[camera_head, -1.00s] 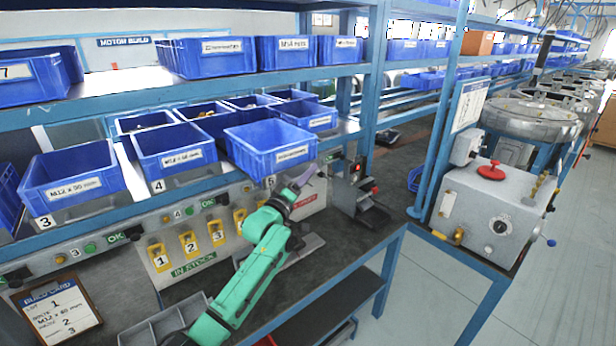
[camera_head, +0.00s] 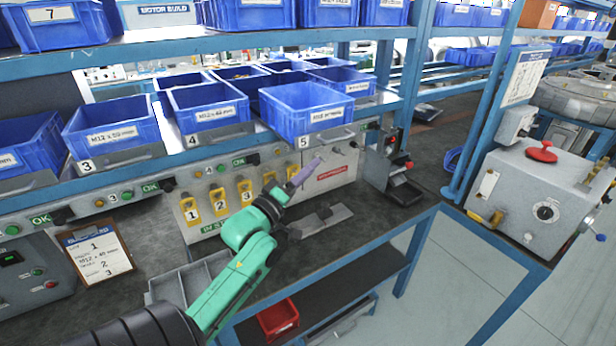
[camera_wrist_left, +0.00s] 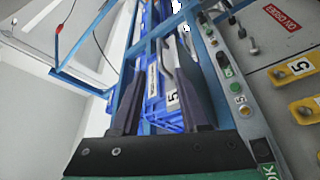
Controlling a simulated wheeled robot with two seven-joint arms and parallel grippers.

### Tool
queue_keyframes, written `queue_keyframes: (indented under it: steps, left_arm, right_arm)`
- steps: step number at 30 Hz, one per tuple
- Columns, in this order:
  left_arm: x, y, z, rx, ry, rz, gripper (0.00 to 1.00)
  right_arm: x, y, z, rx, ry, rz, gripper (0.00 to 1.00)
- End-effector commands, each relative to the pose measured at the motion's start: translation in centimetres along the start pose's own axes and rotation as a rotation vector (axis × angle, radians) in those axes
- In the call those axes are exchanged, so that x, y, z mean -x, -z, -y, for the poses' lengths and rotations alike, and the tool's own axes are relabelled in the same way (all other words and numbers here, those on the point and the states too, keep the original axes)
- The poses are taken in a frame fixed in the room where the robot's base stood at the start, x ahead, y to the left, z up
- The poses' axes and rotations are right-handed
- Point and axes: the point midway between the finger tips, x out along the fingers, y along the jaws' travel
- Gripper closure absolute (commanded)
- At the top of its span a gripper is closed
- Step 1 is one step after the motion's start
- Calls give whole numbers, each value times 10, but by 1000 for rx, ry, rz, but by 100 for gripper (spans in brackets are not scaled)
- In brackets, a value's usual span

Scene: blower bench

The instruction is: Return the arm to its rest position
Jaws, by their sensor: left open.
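My left arm (camera_head: 240,265) is green and reaches from the bottom of the head view over the bench. My left gripper (camera_head: 306,172) is at its end, below the blue bin of slot 5 (camera_head: 303,116) and in front of the grey panel. In the left wrist view the gripper (camera_wrist_left: 160,80) has its two dark fingers apart. The blue bin (camera_wrist_left: 152,80) with the 5 label shows beyond and between them, and nothing is held. My right gripper is not in view.
Other blue bins (camera_head: 112,131) line the shelf to the left. Yellow numbered tags (camera_head: 218,199) hang on the panel behind the arm. A grey divided tray (camera_head: 180,283) and a build card (camera_head: 97,252) lie at the lower left. A red bin (camera_head: 278,319) is under the bench.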

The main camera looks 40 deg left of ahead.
Motion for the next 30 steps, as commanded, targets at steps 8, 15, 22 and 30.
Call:
queue_keyframes:
  steps: [8, 15, 22, 30]
  left_arm:
    - [2, 0, -1, 0, -1, 0, 55]
    - [1, 0, -1, 0, 0, 0, 55]
    - [17, -67, 35, -179, 193, 196, 55]
    - [116, -195, 92, -647, 512, 803, 55]
  right_arm:
    - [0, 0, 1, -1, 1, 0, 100]
    - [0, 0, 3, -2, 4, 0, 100]
    - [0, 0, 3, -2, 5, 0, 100]
    - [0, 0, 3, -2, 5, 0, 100]
